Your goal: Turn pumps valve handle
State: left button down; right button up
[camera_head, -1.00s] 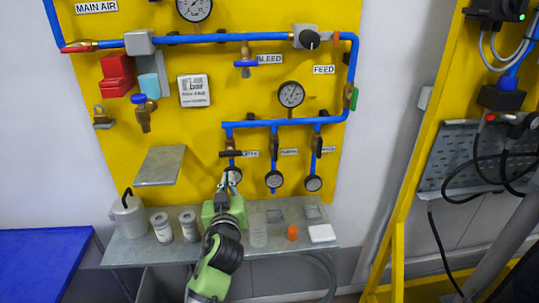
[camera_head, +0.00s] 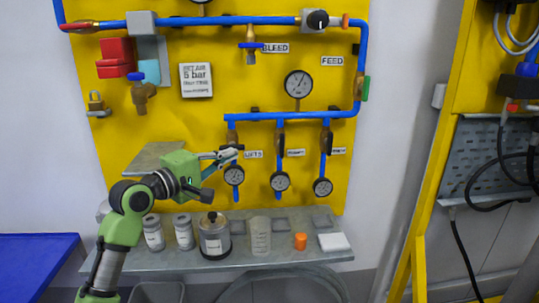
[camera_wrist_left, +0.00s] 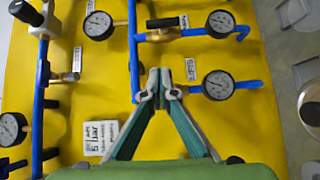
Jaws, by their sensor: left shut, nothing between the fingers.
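Three blue branch pipes drop from the manifold pipe (camera_head: 290,116) on the yellow panel, each with a small gauge. The left branch is labelled LIFTS (camera_head: 254,155). The middle branch's black handle (camera_head: 281,143) lies along its pipe; its label (camera_head: 296,153) is too small to read surely. The right branch's dark handle (camera_head: 326,141) also lies along its pipe. My left gripper (camera_head: 238,152) is shut and empty at the left branch, hiding its valve. In the left wrist view my left gripper (camera_wrist_left: 159,74) is before that branch, and the middle handle (camera_wrist_left: 165,22) shows above. Contact cannot be told.
A grey shelf (camera_head: 272,263) below holds jars, a beaker (camera_head: 259,236) and an orange cap (camera_head: 300,241). A small shelf (camera_head: 150,158) juts from the panel beside my left arm. A large gauge (camera_head: 298,84) sits above the manifold.

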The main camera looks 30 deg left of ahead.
pick_arm(q)
jog(key=p, duration=0.2)
send_near(282, 146)
jog(key=w+a+r, duration=0.2)
jog(key=w+a, duration=0.2)
jog(key=w, duration=0.1)
jog(key=shift+w+d+f+p, duration=0.1)
jog(key=shift+w+d+p, duration=0.15)
jog(key=shift+w+d, duration=0.25)
jog(key=shift+w+d+f+p, duration=0.1)
jog(key=shift+w+d+p, duration=0.15)
jog(key=shift+d, duration=0.45)
jog(key=shift+w+d+f+p, duration=0.15)
jog(key=shift+w+d+p, duration=0.05)
jog(key=shift+w+d, duration=0.3)
